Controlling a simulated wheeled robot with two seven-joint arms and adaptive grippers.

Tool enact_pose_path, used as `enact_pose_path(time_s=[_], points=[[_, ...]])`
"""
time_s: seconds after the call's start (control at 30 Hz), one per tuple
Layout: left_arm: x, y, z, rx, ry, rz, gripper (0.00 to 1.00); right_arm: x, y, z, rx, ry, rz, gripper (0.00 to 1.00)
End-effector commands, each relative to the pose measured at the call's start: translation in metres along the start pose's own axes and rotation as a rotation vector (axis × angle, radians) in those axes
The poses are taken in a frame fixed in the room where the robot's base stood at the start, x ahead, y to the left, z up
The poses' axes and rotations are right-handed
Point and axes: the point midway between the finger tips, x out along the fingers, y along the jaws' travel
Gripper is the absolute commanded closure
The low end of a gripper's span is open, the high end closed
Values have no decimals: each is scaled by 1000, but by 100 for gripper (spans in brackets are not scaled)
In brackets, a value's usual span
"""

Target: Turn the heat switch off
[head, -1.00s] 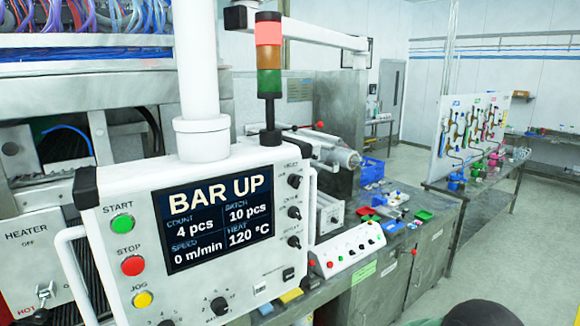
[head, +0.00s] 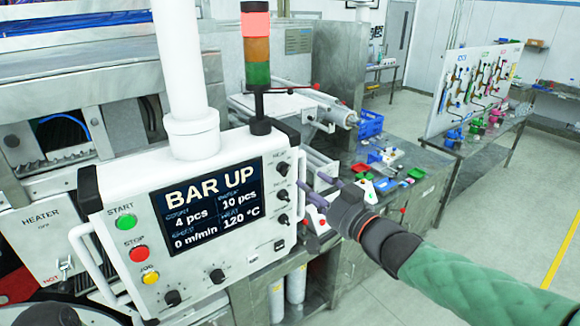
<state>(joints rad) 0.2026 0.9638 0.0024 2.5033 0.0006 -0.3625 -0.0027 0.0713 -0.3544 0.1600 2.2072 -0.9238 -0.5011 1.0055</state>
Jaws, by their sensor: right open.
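The white control panel (head: 185,215) stands at the left centre, its screen reading BAR UP and HEAT 120 °C. On its right edge is a column of black knobs; the top one (head: 283,169) has a label that looks like HEAT, too blurred to be sure. At the far left, a separate plate marked HEATER (head: 40,235) carries a small metal toggle (head: 64,266) near the word HOT. My right gripper (head: 312,189) is open and empty, just right of the knob column, its fingers pointing left at the panel. I cannot tell any contact.
A signal tower (head: 257,50) with its red light lit stands above the panel. White handles flank the panel, the left one (head: 92,265) in front of the heater plate. The bench (head: 425,160) behind my right arm holds small coloured parts. Floor is free at right.

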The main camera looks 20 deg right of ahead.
Motion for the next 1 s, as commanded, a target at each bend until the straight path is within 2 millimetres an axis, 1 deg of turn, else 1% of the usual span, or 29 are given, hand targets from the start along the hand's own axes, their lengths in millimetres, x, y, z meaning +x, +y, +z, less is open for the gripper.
enact_pose_path(time_s=[0.1,0.3,0.5,0.7,1.0], points=[[0,0,0,0,0,0,60,20,0,3,1,-5,-1,47],[-5,2,0,0,0,0,60,56,0,2,1,-5,0,47],[-9,3,0,0,0,0,60,82,0,1,1,-4,1,47],[-11,4,0,0,0,0,60,95,1,1,0,-2,2,47],[-11,4,0,0,0,0,60,97,1,1,0,-1,2,47]])
